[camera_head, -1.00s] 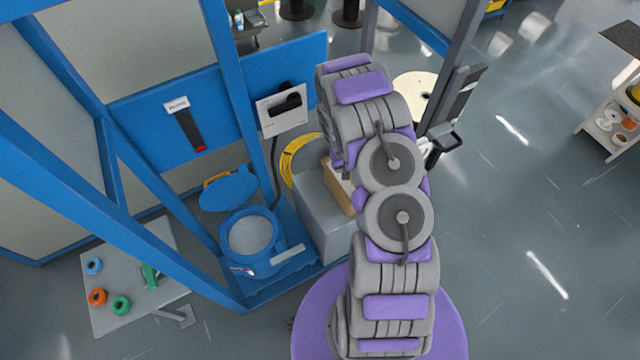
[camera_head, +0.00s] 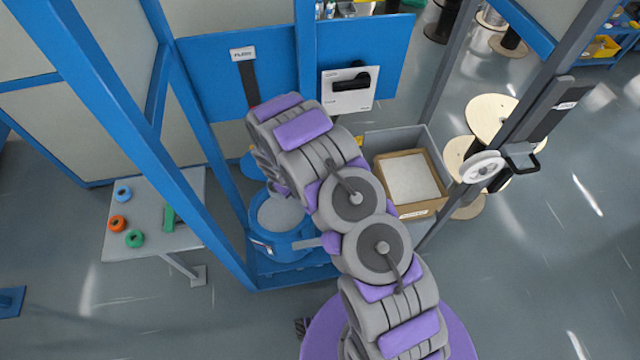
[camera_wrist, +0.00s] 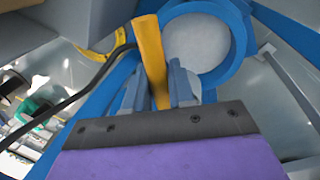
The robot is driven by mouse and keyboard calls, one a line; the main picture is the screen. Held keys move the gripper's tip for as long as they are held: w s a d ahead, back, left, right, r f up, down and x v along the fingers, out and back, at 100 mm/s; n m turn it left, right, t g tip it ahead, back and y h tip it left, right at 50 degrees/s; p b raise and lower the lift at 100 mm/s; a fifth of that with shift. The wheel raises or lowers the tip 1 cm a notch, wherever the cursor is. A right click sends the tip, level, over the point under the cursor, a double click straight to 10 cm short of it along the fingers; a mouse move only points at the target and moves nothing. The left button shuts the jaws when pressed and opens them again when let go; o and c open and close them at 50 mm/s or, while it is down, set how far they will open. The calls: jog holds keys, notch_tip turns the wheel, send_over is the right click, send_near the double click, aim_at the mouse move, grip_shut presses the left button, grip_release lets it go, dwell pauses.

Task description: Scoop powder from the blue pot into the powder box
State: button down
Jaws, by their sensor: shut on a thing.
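The blue pot (camera_head: 290,240) stands in the blue frame with pale powder (camera_head: 281,212) in it. My arm covers part of it in the head view. In the wrist view the pot's blue rim (camera_wrist: 243,38) and its powder (camera_wrist: 195,42) lie ahead of my gripper (camera_wrist: 160,92). My gripper is shut on a yellow handle (camera_wrist: 150,55), likely the scoop's; the scoop's far end is not clear. The gripper is hidden behind my arm in the head view. The powder box (camera_head: 413,212), a brown box with pale powder inside, stands in a grey bin right of the pot.
A blue frame post (camera_head: 190,130) rises left of the pot. A wall box with a black handle (camera_head: 350,85) hangs behind. A grey table (camera_head: 190,190) with coloured rings is at left. A dark cable (camera_wrist: 60,105) runs beside the gripper. Open floor lies at right.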

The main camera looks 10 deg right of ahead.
notch_tip(320, 180, down, 14)
jog(key=a+b, duration=0.1)
jog(key=b, duration=0.7)
jog(key=shift+s+a+r+n, duration=0.15)
jog(key=shift+a+n, duration=0.15)
jog(key=shift+a, duration=0.1)
jog(key=shift+b, duration=0.35)
jog(key=shift+f+b, duration=0.35)
jog(key=shift+f, duration=0.35)
jog(key=shift+f+b, duration=0.5)
jog(key=shift+b, duration=0.05)
